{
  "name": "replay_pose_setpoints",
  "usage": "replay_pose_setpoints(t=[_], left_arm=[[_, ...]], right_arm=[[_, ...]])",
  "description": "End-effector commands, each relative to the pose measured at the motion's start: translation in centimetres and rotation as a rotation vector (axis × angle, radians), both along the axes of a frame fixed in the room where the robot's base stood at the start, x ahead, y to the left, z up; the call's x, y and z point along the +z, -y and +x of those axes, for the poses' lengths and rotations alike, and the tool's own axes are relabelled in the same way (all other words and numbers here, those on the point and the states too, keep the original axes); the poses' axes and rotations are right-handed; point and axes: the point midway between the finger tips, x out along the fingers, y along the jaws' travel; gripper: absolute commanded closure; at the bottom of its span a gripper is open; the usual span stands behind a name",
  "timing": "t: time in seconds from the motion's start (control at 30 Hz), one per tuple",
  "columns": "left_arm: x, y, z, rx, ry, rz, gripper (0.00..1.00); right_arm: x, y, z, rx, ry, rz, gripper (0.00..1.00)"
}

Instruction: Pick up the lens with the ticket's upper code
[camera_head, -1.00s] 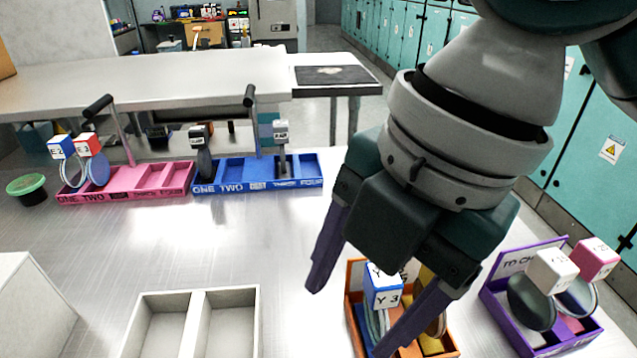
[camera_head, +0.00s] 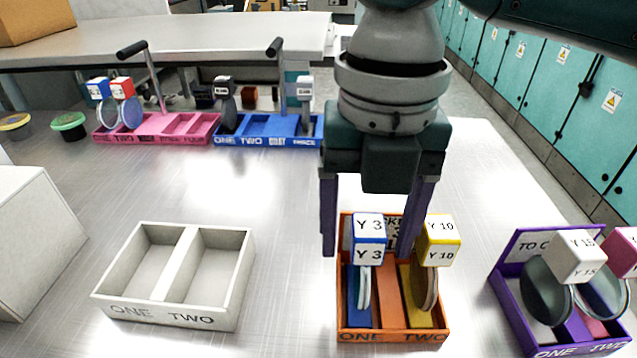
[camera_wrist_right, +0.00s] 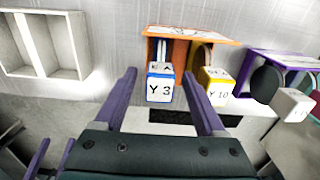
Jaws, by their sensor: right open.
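My right gripper (camera_head: 367,252) is open and points down over the orange box (camera_head: 392,337). A lens with a blue-edged cube marked Y 3 (camera_head: 367,254) stands in its left slot, between my fingers in the picture but not gripped. A lens with a yellow-edged cube marked Y 10 (camera_head: 438,252) stands in its right slot, right of my right-hand finger. Both cubes show beyond the fingertips in the right wrist view, Y 3 (camera_wrist_right: 160,88) and Y 10 (camera_wrist_right: 216,87). The orange box's lettered back panel (camera_head: 393,232) is partly hidden; no ticket code is readable. Purple finger-like bars (camera_wrist_right: 50,158), perhaps my left gripper, show there.
A purple box (camera_head: 520,325) at right holds a lens marked Y 15 (camera_head: 575,262) and a pink-cubed lens (camera_head: 622,250). An empty two-slot grey tray (camera_head: 170,312) stands left. Pink (camera_head: 160,137) and blue (camera_head: 268,140) racks with lenses stand behind. Table between is clear.

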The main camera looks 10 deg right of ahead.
Motion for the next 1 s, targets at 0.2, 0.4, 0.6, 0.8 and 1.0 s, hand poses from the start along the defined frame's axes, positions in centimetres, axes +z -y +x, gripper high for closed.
replay_pose_setpoints(t=[0.2,0.4,0.6,0.8,1.0], left_arm=[[-0.2,0.0,0.0,0.000,0.000,-0.001,0.27],[-0.2,0.1,0.0,0.001,-0.001,-0.003,0.27],[-0.2,0.3,0.0,0.005,0.000,-0.010,0.27],[-0.2,0.3,0.0,0.006,-0.001,-0.011,0.27],[-0.2,0.3,0.0,0.006,-0.002,-0.011,0.27]], right_arm=[[-2.3,-0.1,0.0,0.001,0.000,0.001,0.28],[-2.3,0.0,0.0,0.001,0.000,0.001,0.28],[-2.3,0.0,0.0,0.001,0.001,0.001,0.49],[-2.3,0.0,0.0,0.001,0.001,0.001,0.71],[-2.3,0.0,0.0,0.001,0.001,0.001,0.94]])
